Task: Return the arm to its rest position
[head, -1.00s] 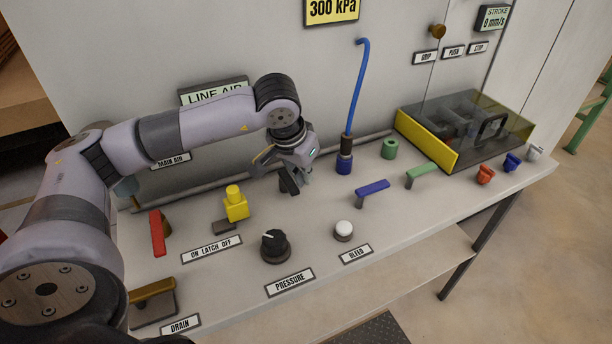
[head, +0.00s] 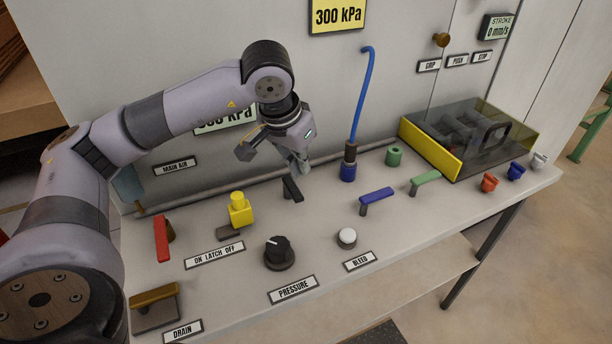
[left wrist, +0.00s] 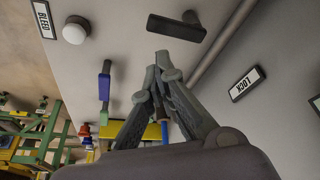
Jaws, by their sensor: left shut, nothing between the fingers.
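My left arm reaches in from the left in the head view. Its gripper (head: 298,168) hangs over the back of the bench, above a small black lever (head: 292,188). In the left wrist view the gripper's fingers (left wrist: 162,60) come together at the tips with nothing between them. The black lever (left wrist: 176,27) lies just beyond the tips there, apart from them as far as I can tell. My right gripper is in neither view.
The bench holds a red lever (head: 161,239), a yellow latch (head: 239,210), a black pressure knob (head: 279,252), a white bleed button (head: 347,237) and a blue lever (head: 377,197). A blue hose (head: 362,100) stands right of my gripper. A yellow-sided clear box (head: 431,149) sits at the right.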

